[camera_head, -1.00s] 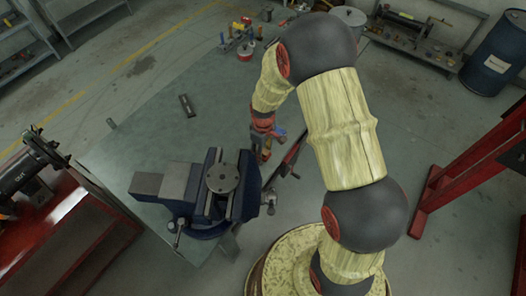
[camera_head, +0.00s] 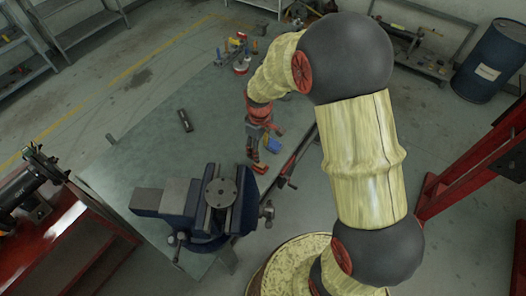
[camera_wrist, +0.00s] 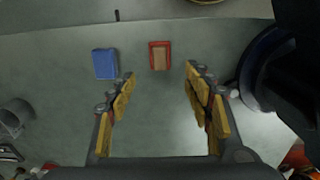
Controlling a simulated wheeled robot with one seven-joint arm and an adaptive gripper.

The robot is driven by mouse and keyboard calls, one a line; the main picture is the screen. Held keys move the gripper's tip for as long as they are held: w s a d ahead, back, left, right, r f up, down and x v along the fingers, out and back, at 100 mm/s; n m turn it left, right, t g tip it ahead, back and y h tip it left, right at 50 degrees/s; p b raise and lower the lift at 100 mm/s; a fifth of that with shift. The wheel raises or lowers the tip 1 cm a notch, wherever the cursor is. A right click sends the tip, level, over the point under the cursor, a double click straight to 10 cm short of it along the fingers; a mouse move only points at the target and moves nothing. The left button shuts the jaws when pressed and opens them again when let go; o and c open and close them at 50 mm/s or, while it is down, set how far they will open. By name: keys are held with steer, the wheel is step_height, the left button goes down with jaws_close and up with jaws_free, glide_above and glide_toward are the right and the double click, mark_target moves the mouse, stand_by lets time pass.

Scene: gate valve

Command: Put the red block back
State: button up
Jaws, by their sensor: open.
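The red block (camera_wrist: 159,55) shows in the wrist view as a small rectangle with red edges and a brownish middle, lying on the grey-green table. In the head view, red (camera_head: 260,168) shows at the foot of my gripper (camera_head: 255,158). A blue block (camera_wrist: 105,63) lies to its left in the wrist view, apart from it; it also shows in the head view (camera_head: 273,145). My gripper (camera_wrist: 160,84) is open, fingers wide apart with nothing between them. The red block appears beyond the fingertips, roughly centred between them. I cannot tell the height above it.
A blue vise (camera_head: 205,205) with a round grey disc (camera_head: 220,192) stands close to my gripper on the table (camera_head: 150,150). A dark bar (camera_head: 185,120) lies farther left. Tools (camera_head: 238,50) stand at the far end. The table's middle is mostly clear.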

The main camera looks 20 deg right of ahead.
steer(key=s+r+m+t, duration=0.1)
steer(key=s+r, duration=0.2)
steer(key=r, duration=0.5)
steer(key=s+r+m+t, duration=0.1)
steer(key=s+r+m, duration=0.15)
steer(key=r, duration=0.65)
steer(key=s+r+m+t, duration=0.3)
steer(key=s+r, duration=0.8)
steer(key=s, duration=0.5)
steer(key=shift+s+m+t, duration=0.2)
steer(key=shift+m+t, duration=0.1)
steer(key=shift+m, duration=0.05)
steer(key=shift+f, duration=0.1)
step_height(320, 180, down, 2)
steer(key=shift+f+b, duration=0.1)
steer(key=shift+b, duration=1.05)
